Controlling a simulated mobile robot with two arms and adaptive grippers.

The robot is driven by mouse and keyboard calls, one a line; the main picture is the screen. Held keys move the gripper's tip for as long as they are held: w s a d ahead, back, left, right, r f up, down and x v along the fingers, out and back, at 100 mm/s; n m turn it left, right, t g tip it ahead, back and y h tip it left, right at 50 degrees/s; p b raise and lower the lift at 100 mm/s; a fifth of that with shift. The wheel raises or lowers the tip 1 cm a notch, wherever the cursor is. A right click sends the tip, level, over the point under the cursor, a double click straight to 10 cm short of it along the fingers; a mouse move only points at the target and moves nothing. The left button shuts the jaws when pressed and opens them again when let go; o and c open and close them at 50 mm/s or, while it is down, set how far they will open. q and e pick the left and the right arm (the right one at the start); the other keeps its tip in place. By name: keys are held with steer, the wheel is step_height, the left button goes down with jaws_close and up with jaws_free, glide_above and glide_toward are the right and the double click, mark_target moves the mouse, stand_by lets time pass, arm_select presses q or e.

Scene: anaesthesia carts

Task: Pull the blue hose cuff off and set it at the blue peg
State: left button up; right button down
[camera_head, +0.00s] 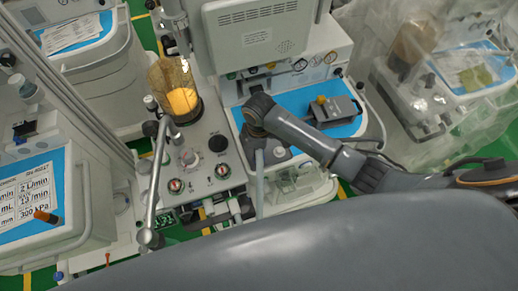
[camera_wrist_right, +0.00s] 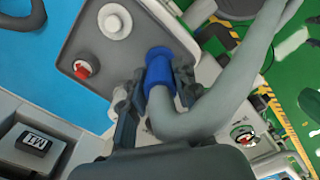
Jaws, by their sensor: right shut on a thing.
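The blue hose cuff (camera_wrist_right: 158,66) sits at the end of a thick grey hose (camera_wrist_right: 228,92) in the right wrist view. My right gripper (camera_wrist_right: 158,84) has its dark fingers on both sides of the cuff and is shut on it. The cuff's far end meets the edge of a grey panel (camera_wrist_right: 88,78); I cannot tell whether it is still seated on a port. In the head view my right gripper (camera_head: 272,151) points down at the middle cart's front, and the cuff is hidden there. I cannot make out the blue peg. My left gripper is out of view.
The middle cart carries an amber-lit canister (camera_head: 178,92), a control panel with dials (camera_head: 196,165) and a grey box with a yellow knob (camera_head: 330,111) on its blue top. A metal arm (camera_head: 153,190) stands left of the gripper. A plastic-covered cart (camera_head: 440,75) is at right.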

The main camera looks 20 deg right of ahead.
stand_by(0.4)
steer(key=shift+p, duration=0.4)
steer(key=shift+f+b, duration=0.55)
steer(key=shift+f, duration=0.45)
steer(key=c, duration=0.9)
jaws_free()
steer(key=shift+c, duration=0.2)
step_height(320, 180, up, 12)
